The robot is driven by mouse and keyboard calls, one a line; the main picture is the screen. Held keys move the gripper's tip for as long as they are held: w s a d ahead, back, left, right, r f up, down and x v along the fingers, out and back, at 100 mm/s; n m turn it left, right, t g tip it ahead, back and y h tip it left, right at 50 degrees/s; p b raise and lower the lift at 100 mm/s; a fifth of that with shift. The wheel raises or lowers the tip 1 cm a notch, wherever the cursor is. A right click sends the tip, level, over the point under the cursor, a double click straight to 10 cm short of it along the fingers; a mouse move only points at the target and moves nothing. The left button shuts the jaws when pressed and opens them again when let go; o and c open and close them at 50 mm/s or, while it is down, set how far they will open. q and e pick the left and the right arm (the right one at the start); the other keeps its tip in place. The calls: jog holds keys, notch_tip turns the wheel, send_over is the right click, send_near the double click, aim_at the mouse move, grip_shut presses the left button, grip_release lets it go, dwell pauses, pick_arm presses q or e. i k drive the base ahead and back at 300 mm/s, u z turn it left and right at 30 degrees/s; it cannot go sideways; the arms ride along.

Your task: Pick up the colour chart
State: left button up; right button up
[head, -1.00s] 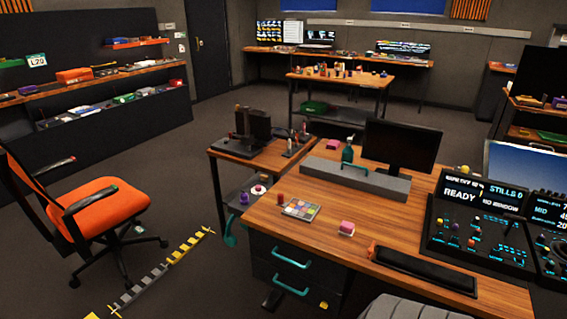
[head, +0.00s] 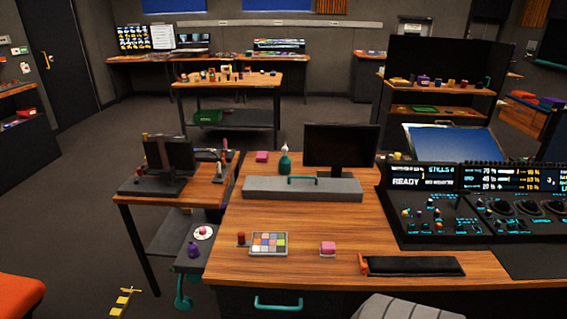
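The colour chart (head: 268,243) is a small flat board with a grid of coloured squares. It lies flat on the wooden desk (head: 225,273), near the desk's front left part, in the head view. A small dark red cylinder (head: 241,239) stands just left of it, and a pink block (head: 327,248) on a pale base lies to its right. Nothing covers the chart. Neither of my grippers shows in the view.
A grey box with a teal handle (head: 302,188), a green bottle (head: 285,161) and a monitor (head: 341,146) stand behind the chart. A black wrist rest (head: 412,266) and control panels (head: 435,215) are to the right. A grey chair back (head: 408,308) is at the front. A side table (head: 128,199) adjoins on the left.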

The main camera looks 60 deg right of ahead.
aim_at(261, 243)
jog(key=z, duration=1.05)
jog(key=i, duration=1.05)
jog(key=z, duration=0.9)
